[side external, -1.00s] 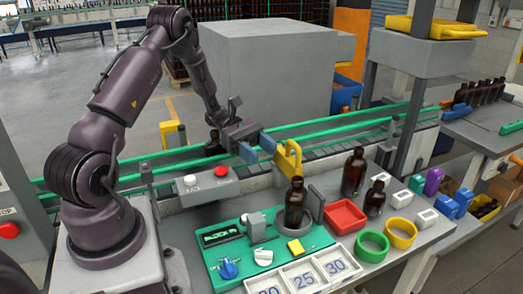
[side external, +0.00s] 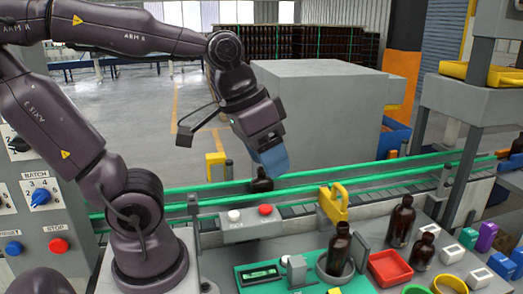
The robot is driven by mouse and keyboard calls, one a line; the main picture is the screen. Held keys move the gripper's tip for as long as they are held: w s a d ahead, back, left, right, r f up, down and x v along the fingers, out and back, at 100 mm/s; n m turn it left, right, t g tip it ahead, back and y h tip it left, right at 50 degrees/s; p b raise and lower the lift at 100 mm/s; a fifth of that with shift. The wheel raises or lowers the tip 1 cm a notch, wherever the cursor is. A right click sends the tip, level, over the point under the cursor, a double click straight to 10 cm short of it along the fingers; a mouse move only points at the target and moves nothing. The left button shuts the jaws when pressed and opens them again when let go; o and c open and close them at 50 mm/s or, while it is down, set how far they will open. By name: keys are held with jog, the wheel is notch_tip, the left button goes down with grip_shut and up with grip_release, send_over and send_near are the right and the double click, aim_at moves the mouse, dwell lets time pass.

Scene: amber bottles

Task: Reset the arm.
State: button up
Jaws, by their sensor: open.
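My gripper (side external: 270,160) hangs in the air above the conveyor, pointing down, with blue fingers and nothing visible in them. It is open, though the gap between its fingers is hard to see from this side. The yellow clamp-like piece (side external: 336,203) stands at the conveyor's near edge, to the right of and below my gripper, apart from it. A dark amber bottle (side external: 261,181) on the conveyor shows just below the gripper in the picture.
An amber bottle (side external: 339,249) stands in a grey ring on the green panel (side external: 252,288). Two more bottles (side external: 401,222) (side external: 423,251) stand to the right, near a red tray (side external: 390,268). A large grey box (side external: 335,120) stands behind the conveyor. Green rails (side external: 220,197) run along the belt.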

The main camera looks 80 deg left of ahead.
jog(key=shift+s+r+m+t+y, duration=0.3)
jog(key=shift+s+r+m+t, duration=0.2)
jog(key=shift+m+t, duration=0.2)
dwell(0.8)
